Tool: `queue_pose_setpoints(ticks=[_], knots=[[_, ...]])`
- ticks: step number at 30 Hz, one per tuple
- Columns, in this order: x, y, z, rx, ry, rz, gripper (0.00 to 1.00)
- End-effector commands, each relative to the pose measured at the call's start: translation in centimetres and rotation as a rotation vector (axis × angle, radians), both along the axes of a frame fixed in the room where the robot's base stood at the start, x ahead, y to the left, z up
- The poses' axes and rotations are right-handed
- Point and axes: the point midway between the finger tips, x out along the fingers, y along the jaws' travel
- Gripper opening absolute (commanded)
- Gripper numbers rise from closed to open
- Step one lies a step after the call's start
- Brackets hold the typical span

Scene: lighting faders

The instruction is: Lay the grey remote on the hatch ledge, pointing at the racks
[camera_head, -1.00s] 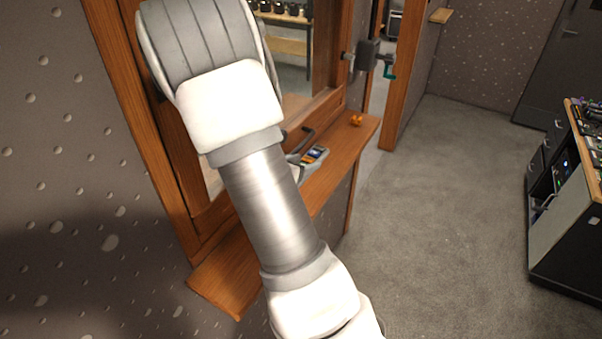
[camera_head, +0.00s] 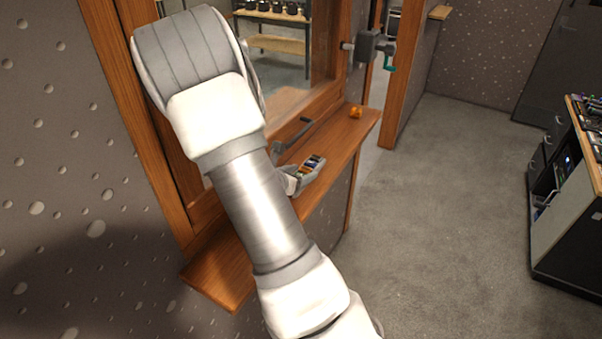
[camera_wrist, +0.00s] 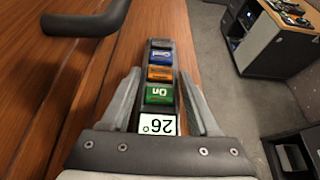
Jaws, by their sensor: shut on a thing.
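The grey remote (camera_wrist: 162,72) has a white display reading 26° and green, orange and blue buttons. My gripper (camera_wrist: 160,98) is shut on it, one finger along each side, with the display end nearest the palm. In the head view the remote (camera_head: 311,166) shows over the wooden hatch ledge (camera_head: 222,272), its far end directed away along the ledge. I cannot tell whether it touches the wood. My arm hides the middle of the ledge and most of the gripper in the head view.
A dark bar handle (camera_wrist: 90,22) stands close left of the remote. A small orange object (camera_head: 356,112) sits at the ledge's far end. Shelving (camera_head: 275,42) shows through the hatch. A dark cabinet (camera_head: 570,190) stands right, across open carpet.

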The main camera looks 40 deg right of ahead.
Motion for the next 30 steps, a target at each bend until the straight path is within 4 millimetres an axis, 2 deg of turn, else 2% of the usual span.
queue_pose_setpoints(ticks=[4,5,9,21,26,30], knots=[[0.0,0.0,-0.5,-0.001,0.0,0.0,0.0],[0.0,0.0,-0.3,0.0,0.0,0.0,0.67],[0.0,0.0,-0.3,0.0,0.0,0.0,0.92],[0.0,0.0,0.3,0.0,0.0,0.0,0.92],[-0.8,2.3,1.2,0.001,-0.004,0.004,0.92],[-1.8,5.0,2.6,0.002,-0.005,0.004,0.92]])
